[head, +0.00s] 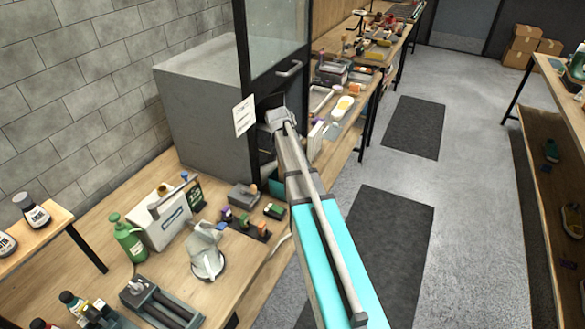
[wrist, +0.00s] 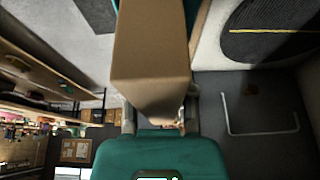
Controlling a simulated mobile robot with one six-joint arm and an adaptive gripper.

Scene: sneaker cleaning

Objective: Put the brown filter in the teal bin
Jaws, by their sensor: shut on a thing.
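In the wrist view a brown box-shaped filter (wrist: 150,55) fills the upper middle. My gripper (wrist: 160,114) is shut on its lower end, with a grey finger on either side. A dark teal patch (wrist: 192,10) shows behind the filter at the top edge; it may be the teal bin, but too little shows to be sure. In the head view a small teal shape (head: 276,179) shows beside my arm, at the bench's far end; I cannot tell what it is. My gripper and the filter are hidden there behind my arm.
The near bench holds a green spray bottle (head: 128,238), a white case (head: 161,218) and several small tools. A grey cabinet (head: 205,105) stands by the wall. A far bench (head: 350,120) is cluttered. Dark mats (head: 385,245) lie on the open floor to the right.

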